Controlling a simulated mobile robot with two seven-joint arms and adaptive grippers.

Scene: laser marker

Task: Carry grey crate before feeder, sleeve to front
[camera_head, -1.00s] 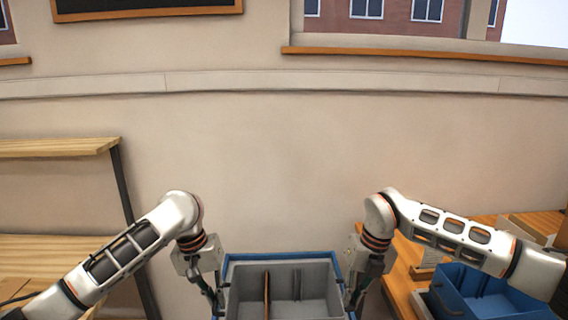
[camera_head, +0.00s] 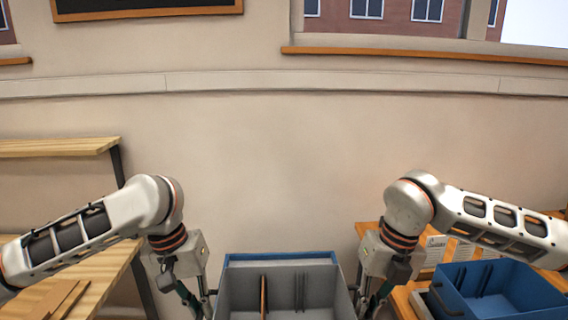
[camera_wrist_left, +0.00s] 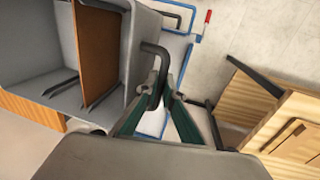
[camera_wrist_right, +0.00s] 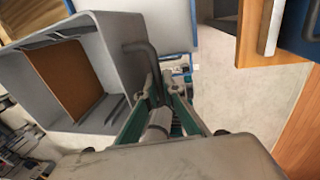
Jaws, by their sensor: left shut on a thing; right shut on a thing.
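The grey crate (camera_head: 325,289) hangs between my two grippers, low in the head view, its open top up and its near part cut off. An orange-brown divider (camera_head: 264,296) stands inside, left of the middle. My left gripper (camera_head: 205,305) is shut on the crate's dark side handle (camera_wrist_left: 153,75). My right gripper (camera_head: 366,305) is shut on the opposite handle (camera_wrist_right: 146,68). In the left wrist view, an orange-brown piece (camera_wrist_left: 32,109) shows at the crate's lower end. I cannot make out which thing is the feeder.
A blue edge (camera_head: 280,257) shows just beyond the crate. Wooden shelving (camera_head: 112,268) stands at the left. A wooden bench (camera_head: 369,231) at the right bears a blue box (camera_head: 500,292).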

